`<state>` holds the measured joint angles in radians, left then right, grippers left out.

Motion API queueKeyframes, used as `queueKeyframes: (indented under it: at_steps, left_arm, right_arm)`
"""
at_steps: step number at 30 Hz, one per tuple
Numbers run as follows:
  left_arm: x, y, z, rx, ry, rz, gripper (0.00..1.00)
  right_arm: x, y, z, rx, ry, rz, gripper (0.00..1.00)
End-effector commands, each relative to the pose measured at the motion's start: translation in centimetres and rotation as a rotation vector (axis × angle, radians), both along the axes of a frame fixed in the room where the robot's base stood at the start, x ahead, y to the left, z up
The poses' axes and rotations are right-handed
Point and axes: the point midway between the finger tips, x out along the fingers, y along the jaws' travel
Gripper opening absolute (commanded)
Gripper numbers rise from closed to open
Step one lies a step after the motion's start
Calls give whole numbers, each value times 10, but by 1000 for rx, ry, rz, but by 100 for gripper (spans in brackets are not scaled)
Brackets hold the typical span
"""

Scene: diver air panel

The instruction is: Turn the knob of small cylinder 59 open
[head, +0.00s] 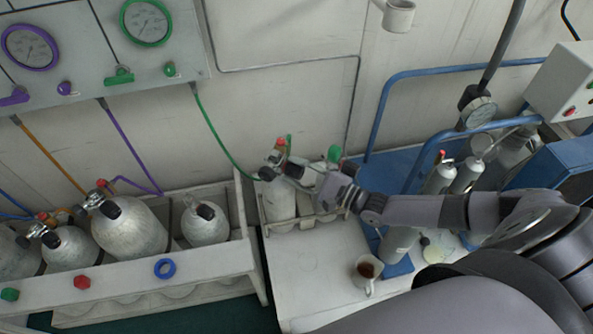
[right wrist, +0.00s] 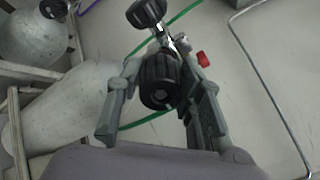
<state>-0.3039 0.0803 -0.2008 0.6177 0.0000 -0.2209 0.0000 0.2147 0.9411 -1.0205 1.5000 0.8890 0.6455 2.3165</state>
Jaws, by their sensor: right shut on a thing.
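A small pale cylinder (head: 280,207) stands in a rack at the left end of the white table. Its number cannot be read. Its valve has a black ribbed knob (right wrist: 160,80), a second black knob (right wrist: 146,12) and a red part (right wrist: 203,59). My right gripper (head: 280,171) reaches in from the right at valve height. In the right wrist view, its two fingers stand on either side of the ribbed knob and are shut on it. The fingers and valve partly hide each other in the head view. My left gripper is not in view.
A green hose (head: 216,132) runs from the wall panel (head: 90,75) down to the valve. A cup (head: 366,272) stands on the white table (head: 315,262), below my right arm. Blue rails (head: 440,68) stand at right.

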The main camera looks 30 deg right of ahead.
Motion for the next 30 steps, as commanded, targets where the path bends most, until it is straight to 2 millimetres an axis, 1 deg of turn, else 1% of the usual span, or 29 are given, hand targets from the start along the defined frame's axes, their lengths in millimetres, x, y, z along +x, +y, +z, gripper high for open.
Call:
queueKeyframes:
  at_steps: [1, 6, 7, 14, 20, 30]
  left_arm:
    - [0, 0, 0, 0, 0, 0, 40]
    - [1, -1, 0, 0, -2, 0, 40]
    - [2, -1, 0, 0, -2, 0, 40]
    - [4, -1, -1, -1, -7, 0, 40]
    - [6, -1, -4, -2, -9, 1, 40]
    - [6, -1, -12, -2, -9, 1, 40]
  right_arm:
    - [0, 0, 0, 0, 0, 0, 18]
    - [0, 0, 0, -1, 1, 0, 7]
    - [0, 0, 0, -1, 1, 0, 6]
    - [0, 0, -1, -18, -11, 0, 6]
    - [0, 0, -2, -86, -59, -1, 6]
    - [-1, 0, -4, -322, -224, 0, 6]
